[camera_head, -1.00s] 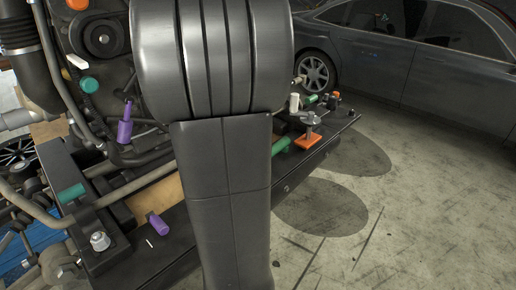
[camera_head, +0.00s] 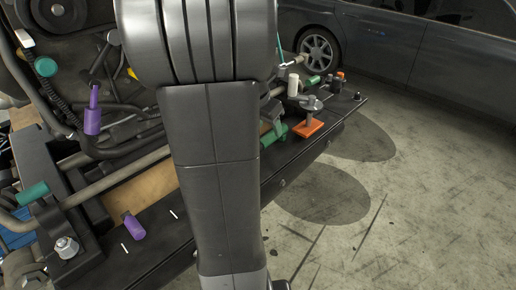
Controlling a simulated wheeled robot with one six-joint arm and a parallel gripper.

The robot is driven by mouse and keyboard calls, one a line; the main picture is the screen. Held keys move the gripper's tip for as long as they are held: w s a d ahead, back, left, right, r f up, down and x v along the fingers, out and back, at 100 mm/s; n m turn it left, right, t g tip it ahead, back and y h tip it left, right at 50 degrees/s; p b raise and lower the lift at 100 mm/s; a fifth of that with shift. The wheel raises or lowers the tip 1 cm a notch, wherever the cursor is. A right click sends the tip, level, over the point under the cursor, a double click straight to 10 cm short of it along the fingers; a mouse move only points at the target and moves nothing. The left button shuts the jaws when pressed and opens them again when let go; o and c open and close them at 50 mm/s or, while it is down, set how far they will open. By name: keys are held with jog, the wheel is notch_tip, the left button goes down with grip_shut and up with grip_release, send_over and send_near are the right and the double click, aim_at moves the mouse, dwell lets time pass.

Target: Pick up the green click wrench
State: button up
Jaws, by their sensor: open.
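Several green parts show, and I cannot tell for sure which one is the click wrench. A green tool (camera_head: 275,131) lies on the dark bench, just right of my arm and left of an orange block; my arm partly hides it. A smaller green cylinder (camera_head: 313,80) lies near the bench's far end. A green handle (camera_head: 33,193) is at the left, by the engine mount, and a green cap (camera_head: 45,66) sits on the engine. My arm's large dark links fill the middle of the view. My gripper is not visible.
The dark bench (camera_head: 325,118) runs diagonally under the engine. An orange block (camera_head: 308,124) with a metal part stands near its edge. Purple handles (camera_head: 92,112) are at the left. A dark car (camera_head: 420,55) is parked behind. The concrete floor (camera_head: 420,200) at right is clear.

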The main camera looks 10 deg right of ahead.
aim_at(270, 134)
jog(key=shift+x, duration=2.85)
jog(key=shift+s+d+f, duration=0.1)
jog(key=shift+f, duration=0.15)
grip_shut()
